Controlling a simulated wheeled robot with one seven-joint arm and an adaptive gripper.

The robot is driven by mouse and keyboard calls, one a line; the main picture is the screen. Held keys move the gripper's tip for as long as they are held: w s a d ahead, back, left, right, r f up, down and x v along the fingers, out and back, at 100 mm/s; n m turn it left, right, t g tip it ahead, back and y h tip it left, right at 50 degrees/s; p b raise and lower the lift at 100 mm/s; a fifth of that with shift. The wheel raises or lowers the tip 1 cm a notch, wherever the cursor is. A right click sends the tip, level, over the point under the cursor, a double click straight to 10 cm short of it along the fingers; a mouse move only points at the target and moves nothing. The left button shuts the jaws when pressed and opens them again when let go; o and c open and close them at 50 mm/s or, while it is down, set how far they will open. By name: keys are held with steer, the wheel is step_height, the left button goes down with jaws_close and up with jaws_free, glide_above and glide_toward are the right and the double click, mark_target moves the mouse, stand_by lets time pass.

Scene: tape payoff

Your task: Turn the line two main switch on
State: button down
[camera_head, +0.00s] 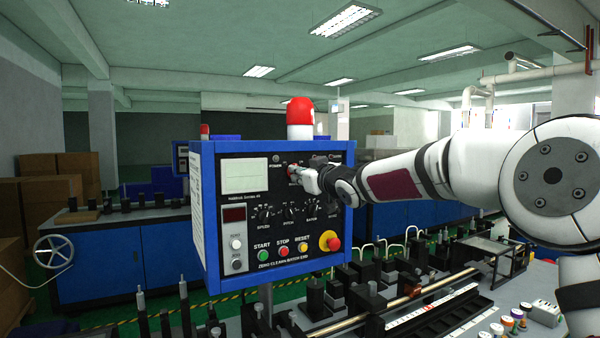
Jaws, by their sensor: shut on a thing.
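A blue-framed control panel (217,255) with a black face stands in front of me. My gripper (294,173) is at the upper right part of this face, with its fingers shut on the main switch (291,168). My arm comes in from the right and hides part of the panel's upper right. A small dark lamp marked POWER (276,157) sits left of the gripper.
Below are black knobs (265,211), a green start button (263,256), a red stop button (283,251), a yellow reset button (303,247) and a red emergency button (331,242). A red beacon (300,112) tops the panel. Machine rails (420,301) lie below right.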

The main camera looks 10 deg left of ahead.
steer(key=m, duration=1.2)
steer(key=shift+b, duration=0.3)
stand_by(0.3)
steer(key=c, duration=1.7)
jaws_free()
steer(key=shift+v, duration=6)
